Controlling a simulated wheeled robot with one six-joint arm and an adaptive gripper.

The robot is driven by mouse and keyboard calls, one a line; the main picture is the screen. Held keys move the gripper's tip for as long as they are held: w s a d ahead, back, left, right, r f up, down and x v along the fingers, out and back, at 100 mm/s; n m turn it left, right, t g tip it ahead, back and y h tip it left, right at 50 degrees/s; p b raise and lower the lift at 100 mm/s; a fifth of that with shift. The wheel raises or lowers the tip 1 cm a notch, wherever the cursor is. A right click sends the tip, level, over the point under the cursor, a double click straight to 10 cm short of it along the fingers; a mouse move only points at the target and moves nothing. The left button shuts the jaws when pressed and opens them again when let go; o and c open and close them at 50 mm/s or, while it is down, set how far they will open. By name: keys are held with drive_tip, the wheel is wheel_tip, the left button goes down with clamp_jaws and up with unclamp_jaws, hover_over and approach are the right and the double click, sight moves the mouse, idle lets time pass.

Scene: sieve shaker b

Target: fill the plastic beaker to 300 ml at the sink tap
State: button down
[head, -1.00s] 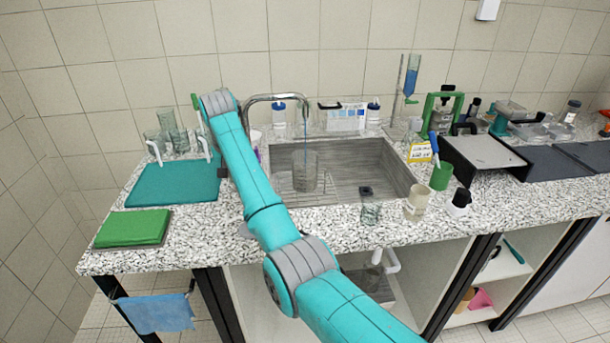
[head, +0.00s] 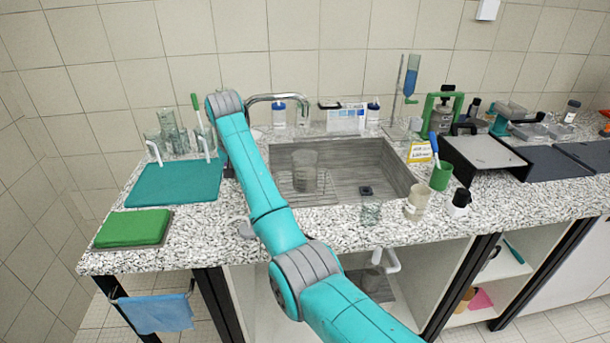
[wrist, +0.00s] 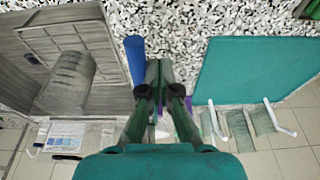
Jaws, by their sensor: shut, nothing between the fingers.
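The clear plastic beaker (head: 305,172) stands upright on the rack in the sink (head: 345,160); it also shows in the wrist view (wrist: 70,80). Its water level is too faint to read. The curved tap spout (head: 280,97) reaches over the sink behind the beaker, and no water stream shows from it. My gripper (wrist: 158,72) is shut and empty in the wrist view, over the counter between the sink and the teal mat. It is apart from the beaker. In the head view my own arm hides it.
The teal mat (head: 172,184) and the green pad (head: 133,228) lie left of the sink, with glassware behind. A small glass vessel (head: 370,212), a cream cup (head: 417,200) and a green cup (head: 441,175) stand on the right. A blue cylinder (wrist: 136,60) lies beside my fingers.

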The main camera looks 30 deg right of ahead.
drive_tip(key=w+v, duration=0.1)
drive_tip(key=v, duration=0.5)
drive_tip(key=shift+w+a+r, duration=0.2)
drive_tip(key=shift+w+r, duration=0.05)
drive_tip(key=shift+r, duration=0.3)
